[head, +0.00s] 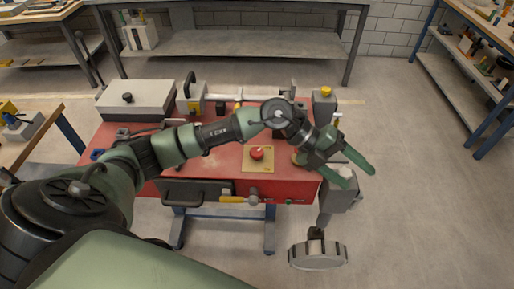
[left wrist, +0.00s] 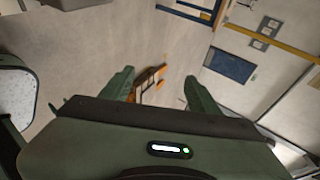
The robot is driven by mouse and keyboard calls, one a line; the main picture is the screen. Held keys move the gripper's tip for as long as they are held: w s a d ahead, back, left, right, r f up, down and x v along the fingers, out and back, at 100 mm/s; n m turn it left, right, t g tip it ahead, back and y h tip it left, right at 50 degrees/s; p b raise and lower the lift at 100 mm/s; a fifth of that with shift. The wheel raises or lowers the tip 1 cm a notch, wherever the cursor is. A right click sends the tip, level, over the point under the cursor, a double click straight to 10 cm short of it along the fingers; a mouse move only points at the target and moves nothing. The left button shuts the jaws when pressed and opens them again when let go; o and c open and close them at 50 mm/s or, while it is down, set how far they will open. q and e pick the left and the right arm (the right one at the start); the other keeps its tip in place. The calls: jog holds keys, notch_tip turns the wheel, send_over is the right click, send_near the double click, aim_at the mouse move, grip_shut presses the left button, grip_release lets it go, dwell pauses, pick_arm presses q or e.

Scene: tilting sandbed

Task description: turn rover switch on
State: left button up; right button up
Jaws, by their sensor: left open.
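I cannot identify the rover switch for certain. A red round button (head: 257,153) sits on a yellow plate on the red bench (head: 215,165). My left arm reaches across the bench from the left. My left gripper (head: 361,179) is past the bench's right edge, its green fingers apart and empty, pointing down to the right. It is to the right of the button and clear of it. The left wrist view shows the same open fingers (left wrist: 157,75) over floor, with a small orange object far beyond them. My right gripper is not in view.
A grey box-shaped part (head: 343,192) with a wheel-like disc (head: 317,256) below stands by the bench's right end, close under my left gripper. A grey case (head: 140,100) lies at the bench's back left. A yellow-handled tool (head: 238,200) is at the front edge. Floor at right is clear.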

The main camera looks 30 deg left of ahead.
pick_arm(q)
jog(key=w+a+f+g+y, duration=0.1)
jog(key=a+f+y, duration=0.15)
jog(key=a, duration=0.45)
jog(key=w+a+f+y, duration=0.1)
jog(key=a+f+y, duration=0.1)
jog(key=a+y, duration=0.35)
jog(key=r+n+g+y, duration=0.1)
jog(key=n+y, duration=0.2)
jog(key=y, duration=0.1)
send_over(257, 151)
jog(key=shift+s+a+f, duration=0.1)
jog(key=shift+a+f, duration=0.05)
jog(key=shift+f, duration=0.2)
notch_tip(257, 151, down, 7)
jog(key=shift+r+p, duration=0.15)
jog(key=shift+p, duration=0.85)
jog(key=shift+m, duration=0.3)
grip_shut()
